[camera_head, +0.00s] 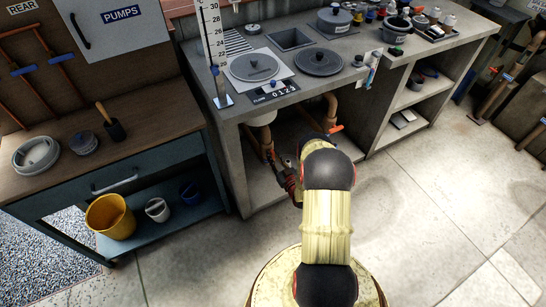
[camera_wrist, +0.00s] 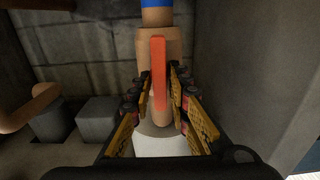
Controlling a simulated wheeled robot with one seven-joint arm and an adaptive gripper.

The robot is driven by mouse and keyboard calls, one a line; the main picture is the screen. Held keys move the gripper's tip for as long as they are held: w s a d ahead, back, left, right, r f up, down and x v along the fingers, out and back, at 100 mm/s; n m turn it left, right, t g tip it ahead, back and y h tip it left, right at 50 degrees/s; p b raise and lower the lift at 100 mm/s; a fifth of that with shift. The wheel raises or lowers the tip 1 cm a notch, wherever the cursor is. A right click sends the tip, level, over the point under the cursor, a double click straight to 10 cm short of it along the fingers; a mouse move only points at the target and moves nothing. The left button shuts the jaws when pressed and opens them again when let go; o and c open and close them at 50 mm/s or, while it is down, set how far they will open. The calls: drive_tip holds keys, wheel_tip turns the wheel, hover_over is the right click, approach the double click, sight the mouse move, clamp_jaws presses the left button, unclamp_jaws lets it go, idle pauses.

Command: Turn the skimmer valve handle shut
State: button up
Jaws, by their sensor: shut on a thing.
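In the wrist view an orange-red valve handle (camera_wrist: 158,72) lies lengthwise along a tan pipe (camera_wrist: 172,42). My gripper (camera_wrist: 159,78) has its two yellow-and-black fingers on either side of the handle and is shut on it. In the head view my gripper (camera_head: 284,172) reaches under the grey counter (camera_head: 236,140), beside the left copper-coloured pipe (camera_head: 267,146). The held handle cannot be made out there. A second red handle (camera_head: 336,128) shows on the right pipe, apart from my gripper. No label tells which valve is the skimmer's.
The counter's side walls and underside close in around my gripper. The wrist view shows a grey wall (camera_wrist: 245,65) close on the right and grey blocks (camera_wrist: 98,117) at left. A wooden bench (camera_head: 150,135) with a yellow bucket (camera_head: 110,217) stands left. The floor (camera_head: 430,210) at right is clear.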

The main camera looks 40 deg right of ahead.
drive_tip(key=shift+m, duration=0.3)
clamp_jaws()
drive_tip(key=m, duration=0.5)
drive_tip(key=shift+s+d+f, duration=0.1)
drive_tip(key=shift+d+f, duration=0.05)
drive_tip(key=shift+d, duration=0.1)
drive_tip(key=m, duration=0.8)
drive_tip(key=f+m, duration=0.1)
drive_tip(key=m, duration=0.3)
drive_tip(key=shift+s+d, duration=0.1)
drive_tip(key=shift+d, duration=0.15)
drive_tip(key=shift+m, duration=0.4)
drive_tip(key=o, duration=0.7)
unclamp_jaws()
drive_tip(key=shift+o, duration=0.2)
drive_tip(key=shift+s, duration=0.1)
drive_tip(key=v, duration=1.1)
drive_tip(key=shift+s, duration=0.35)
